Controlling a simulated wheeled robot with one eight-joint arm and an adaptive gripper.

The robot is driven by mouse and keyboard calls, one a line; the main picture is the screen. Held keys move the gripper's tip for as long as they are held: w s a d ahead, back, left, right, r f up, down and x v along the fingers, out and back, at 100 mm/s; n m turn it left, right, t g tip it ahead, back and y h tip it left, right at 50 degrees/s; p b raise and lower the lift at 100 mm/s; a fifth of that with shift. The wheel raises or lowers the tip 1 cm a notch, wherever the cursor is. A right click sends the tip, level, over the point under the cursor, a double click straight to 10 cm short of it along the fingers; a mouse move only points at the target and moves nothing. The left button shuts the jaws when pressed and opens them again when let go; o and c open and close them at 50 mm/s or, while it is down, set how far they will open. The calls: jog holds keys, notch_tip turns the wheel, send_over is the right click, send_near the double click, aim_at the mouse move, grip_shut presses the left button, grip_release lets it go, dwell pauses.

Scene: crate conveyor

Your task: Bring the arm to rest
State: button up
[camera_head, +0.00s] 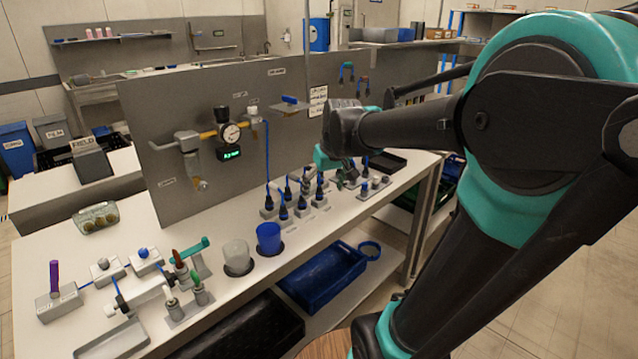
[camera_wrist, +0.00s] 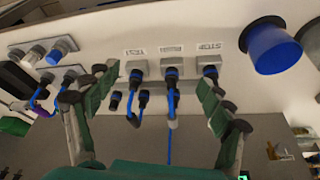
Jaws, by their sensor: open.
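My arm reaches from the right of the head view over the white bench to the plug sockets. My gripper (camera_wrist: 155,100) is open in the wrist view. Its two green-padded fingers are spread wide apart, with nothing held between them. Blue-and-black cable plugs (camera_wrist: 171,75) stand in grey sockets beyond and between the fingers. In the head view my gripper end is partly hidden behind my own wrist, over the far right part of the bench. I cannot tell whether the fingers touch any plug.
A grey upright panel (camera_head: 240,85) with a gauge (camera_head: 230,133) runs behind the bench (camera_head: 95,245). A blue cup (camera_head: 268,237) and a pale cup (camera_head: 237,257) stand near the front edge. A blue crate (camera_head: 322,277) sits below. Fittings crowd the left front.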

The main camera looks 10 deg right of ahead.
jog(key=s+d+f+m+h, duration=0.1)
jog(key=s+d+f+m, duration=0.2)
jog(key=s+f, duration=1.3)
jog(key=shift+d+f, duration=0.35)
jog(key=shift+d, duration=0.35)
